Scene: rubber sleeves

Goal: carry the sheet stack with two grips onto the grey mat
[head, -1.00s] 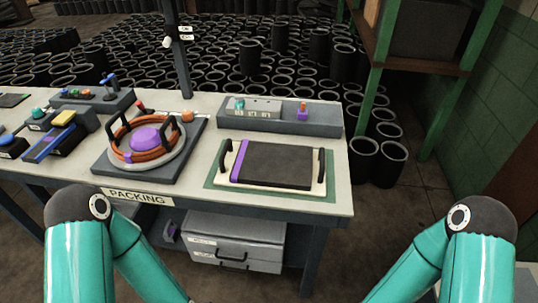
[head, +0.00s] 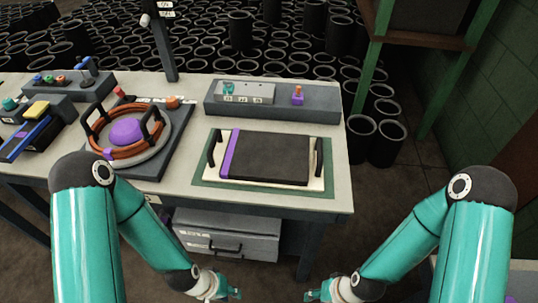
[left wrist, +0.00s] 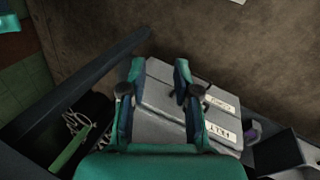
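The sheet stack (head: 270,157) is a dark slab with a purple band near its left end. It lies on a cream board (head: 320,184) with an upright black handle at each end, on a green mat (head: 208,188) at the table's right end. I cannot tell for sure which surface is the grey mat; a dark grey pad (head: 151,172) lies under the orange ring to the left. My left gripper (head: 236,292) is below the table's front edge, its fingers apart and empty in the left wrist view (left wrist: 158,77). My right gripper (head: 312,293) faces it, small and unclear.
An orange ring (head: 132,150) with black handles surrounds a purple dome (head: 126,131). A long grey tray (head: 272,99) stands behind the stack. Grey drawers (head: 227,235) hang under the table; they show near my left gripper in the left wrist view (left wrist: 165,128).

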